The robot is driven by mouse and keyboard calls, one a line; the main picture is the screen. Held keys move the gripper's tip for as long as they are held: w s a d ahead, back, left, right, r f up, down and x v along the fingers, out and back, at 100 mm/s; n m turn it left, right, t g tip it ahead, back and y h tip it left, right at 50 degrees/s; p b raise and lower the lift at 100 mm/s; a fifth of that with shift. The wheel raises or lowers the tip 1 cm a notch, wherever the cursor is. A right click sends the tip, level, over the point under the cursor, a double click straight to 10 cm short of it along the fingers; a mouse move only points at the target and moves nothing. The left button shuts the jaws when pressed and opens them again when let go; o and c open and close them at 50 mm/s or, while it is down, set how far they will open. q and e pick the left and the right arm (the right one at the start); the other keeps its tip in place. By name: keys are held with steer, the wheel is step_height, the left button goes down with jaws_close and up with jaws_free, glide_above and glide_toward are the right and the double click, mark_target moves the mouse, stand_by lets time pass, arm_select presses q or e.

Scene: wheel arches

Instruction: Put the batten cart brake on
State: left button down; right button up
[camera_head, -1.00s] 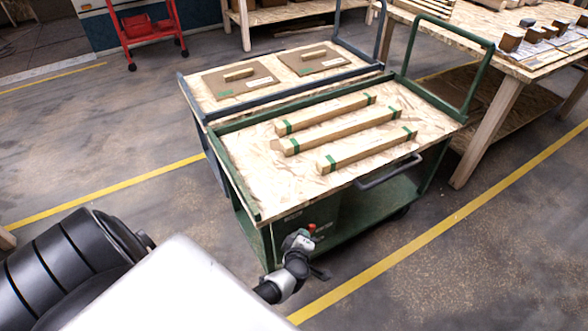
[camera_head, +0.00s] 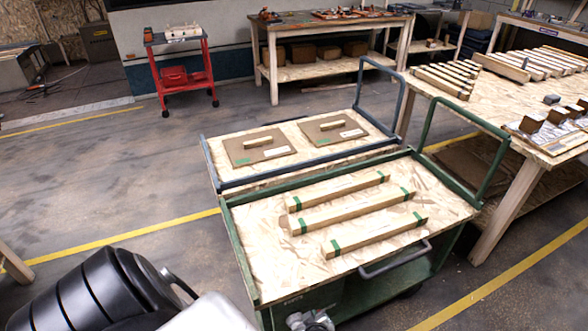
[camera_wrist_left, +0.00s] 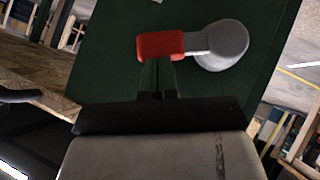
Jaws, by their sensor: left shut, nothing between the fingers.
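The batten cart (camera_head: 350,217) has a green frame and a chipboard top bearing several wooden battens (camera_head: 362,215) with green bands. In the left wrist view, the brake lever (camera_wrist_left: 163,45) has a red grip and a round grey hub (camera_wrist_left: 221,45) on the dark green panel (camera_wrist_left: 112,65). My left gripper (camera_wrist_left: 158,75) is shut and empty, its fingertips right at the red grip; I cannot tell whether they touch. In the head view my left gripper (camera_head: 310,321) shows at the bottom edge, by the cart's near end panel. The brake is out of sight there. My right gripper is not in view.
A second cart (camera_head: 300,150) with a grey frame and flat boards stands just behind. A workbench (camera_head: 500,115) with battens is at the right. A red trolley (camera_head: 184,78) stands at the back.

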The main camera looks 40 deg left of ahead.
arm_select(q)
steer(key=w+f+b, duration=0.2)
steer(key=shift+w+d+f+m+g+b, duration=0.1)
steer(key=shift+d+f+m+g+b, duration=0.2)
steer(key=shift+d+f+g+b, duration=0.1)
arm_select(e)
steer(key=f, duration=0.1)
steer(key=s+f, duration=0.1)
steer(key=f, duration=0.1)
arm_select(q)
steer(key=shift+d, duration=0.15)
stand_by(0.4)
